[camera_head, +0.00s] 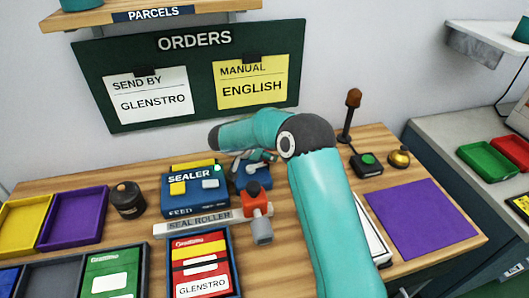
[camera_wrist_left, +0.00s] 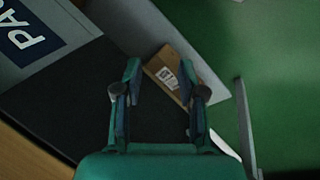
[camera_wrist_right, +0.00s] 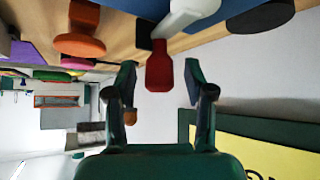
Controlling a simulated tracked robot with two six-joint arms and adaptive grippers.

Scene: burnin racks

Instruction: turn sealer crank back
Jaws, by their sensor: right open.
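I cannot tell whether this is the crank. My left gripper (camera_wrist_left: 160,80) is open and empty, outside the head view.
A dark jar (camera_head: 128,199) is left. A brown parcel (camera_wrist_left: 168,76) shows below my left gripper.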

